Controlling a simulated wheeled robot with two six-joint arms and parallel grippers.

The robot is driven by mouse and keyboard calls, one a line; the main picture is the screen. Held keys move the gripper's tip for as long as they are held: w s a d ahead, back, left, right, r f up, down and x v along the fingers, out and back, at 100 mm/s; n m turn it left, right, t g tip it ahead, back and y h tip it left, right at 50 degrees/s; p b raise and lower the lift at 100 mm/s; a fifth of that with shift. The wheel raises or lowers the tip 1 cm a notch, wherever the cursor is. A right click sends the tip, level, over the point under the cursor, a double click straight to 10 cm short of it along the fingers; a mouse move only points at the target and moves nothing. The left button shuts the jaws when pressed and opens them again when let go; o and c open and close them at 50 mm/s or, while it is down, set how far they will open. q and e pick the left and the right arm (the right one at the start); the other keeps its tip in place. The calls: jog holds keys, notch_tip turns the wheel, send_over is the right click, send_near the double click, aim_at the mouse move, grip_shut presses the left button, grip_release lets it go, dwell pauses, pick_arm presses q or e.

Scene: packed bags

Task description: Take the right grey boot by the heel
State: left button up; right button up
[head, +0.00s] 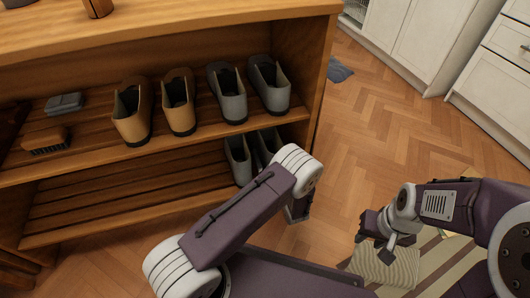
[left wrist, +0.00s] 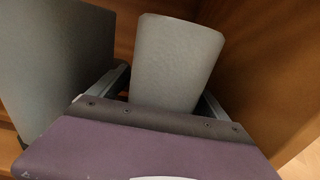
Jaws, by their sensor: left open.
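Two grey boots stand on the lower shelf: the left one (head: 238,160) and the right one (head: 268,145), partly hidden by my left arm. My left gripper is hidden behind that arm in the head view. In the left wrist view it (left wrist: 165,92) is open, with a finger on each side of the heel of a grey boot (left wrist: 175,58), close to a wooden side wall. Another grey boot (left wrist: 55,60) is to the left. I cannot tell whether the fingers touch the heel. My right gripper (head: 376,240) is open and empty, above a striped cushion.
The upper shelf holds a tan pair (head: 132,112), another grey pair (head: 228,95), a brush (head: 46,139) and a grey box-like item (head: 64,104). The shelf's right side panel (head: 318,75) is close by. The left of the lower shelf (head: 110,205) is clear.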

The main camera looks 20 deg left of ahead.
aim_at(271, 133)
pick_arm(q)
jog(key=shift+w+r, duration=0.1)
grip_shut()
jog(key=shift+r, duration=0.1)
notch_tip(271, 133, up, 10)
jog(key=p, duration=0.8)
